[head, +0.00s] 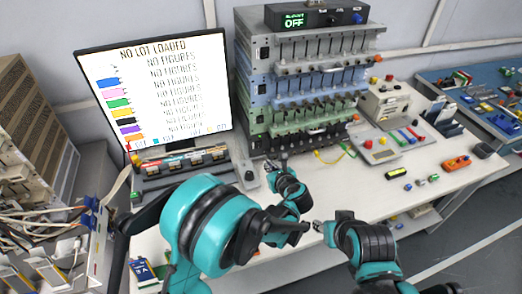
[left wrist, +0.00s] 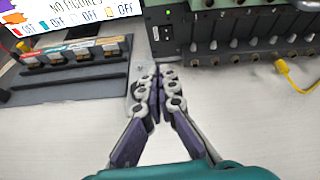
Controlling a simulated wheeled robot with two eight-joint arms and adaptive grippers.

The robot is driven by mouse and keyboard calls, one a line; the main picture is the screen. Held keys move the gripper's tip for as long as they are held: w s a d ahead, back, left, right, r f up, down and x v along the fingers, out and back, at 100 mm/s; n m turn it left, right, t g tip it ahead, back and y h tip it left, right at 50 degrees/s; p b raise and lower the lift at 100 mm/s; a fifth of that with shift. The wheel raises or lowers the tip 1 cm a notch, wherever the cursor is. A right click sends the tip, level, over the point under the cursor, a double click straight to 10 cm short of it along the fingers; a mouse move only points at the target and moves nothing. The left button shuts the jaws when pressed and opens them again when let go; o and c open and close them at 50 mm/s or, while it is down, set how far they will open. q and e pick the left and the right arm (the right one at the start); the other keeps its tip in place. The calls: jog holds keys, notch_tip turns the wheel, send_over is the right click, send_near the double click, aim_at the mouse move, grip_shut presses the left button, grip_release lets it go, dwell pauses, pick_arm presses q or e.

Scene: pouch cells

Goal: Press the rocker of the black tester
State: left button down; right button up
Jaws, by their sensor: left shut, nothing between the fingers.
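A stack of cell testers stands at the back of the bench. In the left wrist view, a dark front panel (left wrist: 171,42) with a small green light rises just beyond the fingertips.
A black display box reading OFF (head: 317,16) sits on the stack. A yellow lead (head: 330,158) lies right of my left gripper.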

pick_arm(q)
jog(key=shift+w+d+f+m, duration=0.1)
jog(key=shift+d+f+m, duration=0.25)
jog(key=shift+d+m, duration=0.3)
jog(key=b, duration=0.4)
send_near(258, 147)
jog(key=f+x, duration=0.1)
jog(key=x, duration=0.4)
jog(key=shift+w+a+b, duration=0.2)
jog(key=shift+w+b, duration=0.15)
jog(key=shift+w, duration=0.3)
